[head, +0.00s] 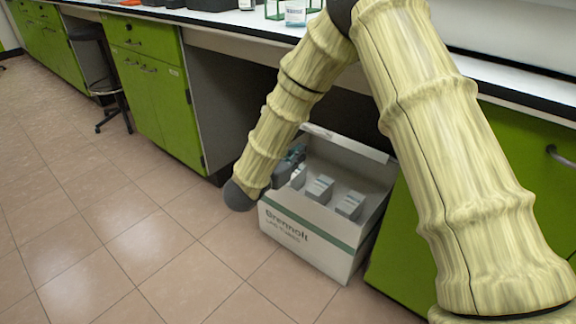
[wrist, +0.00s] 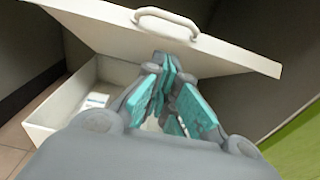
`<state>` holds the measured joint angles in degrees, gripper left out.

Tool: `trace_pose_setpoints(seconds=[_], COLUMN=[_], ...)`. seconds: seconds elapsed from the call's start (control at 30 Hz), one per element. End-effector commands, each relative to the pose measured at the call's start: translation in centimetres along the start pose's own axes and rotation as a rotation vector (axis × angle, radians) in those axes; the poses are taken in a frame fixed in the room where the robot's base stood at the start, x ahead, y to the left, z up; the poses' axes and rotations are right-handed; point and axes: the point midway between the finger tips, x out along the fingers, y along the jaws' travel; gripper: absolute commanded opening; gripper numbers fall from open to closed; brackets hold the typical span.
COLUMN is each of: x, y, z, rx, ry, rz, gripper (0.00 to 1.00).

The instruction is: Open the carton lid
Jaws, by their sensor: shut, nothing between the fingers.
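The white carton (head: 300,238) with a green stripe and printed lettering stands on the floor under the bench. Its lid (head: 345,143) is raised at the back, and the inside shows. In the wrist view the lid (wrist: 115,32) is tilted up and bears a pale handle (wrist: 168,17). My gripper (head: 297,155) is at the carton's left side, near the raised lid, partly hidden by my arm. In the wrist view its teal-padded fingers (wrist: 168,75) are shut and empty in front of the lid. I cannot tell whether they touch it.
Several small pale boxes (head: 320,188) stand inside the carton. A green cabinet (head: 158,95) is to the left, with a stool (head: 105,75) beyond it. Another green cabinet (head: 398,235) is close on the carton's right. The tiled floor (head: 125,225) in front is clear.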

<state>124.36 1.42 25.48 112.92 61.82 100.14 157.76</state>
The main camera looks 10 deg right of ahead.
Motion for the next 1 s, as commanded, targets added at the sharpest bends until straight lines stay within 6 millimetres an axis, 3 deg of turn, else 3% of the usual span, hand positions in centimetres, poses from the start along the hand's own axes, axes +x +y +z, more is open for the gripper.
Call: trace_pose_setpoints(seconds=[0.1,0.4,0.87,1.0], x=[1.5,3.3,3.6,3.4], y=[0.0,0.0,0.0,0.8], z=[0.6,2.5,2.9,3.9], rx=[0.004,0.001,0.0,0.002], ry=[-0.002,-0.001,0.001,0.021], rz=[-0.001,0.0,0.0,0.01], gripper=[0.0,0.0,0.0,0.0])
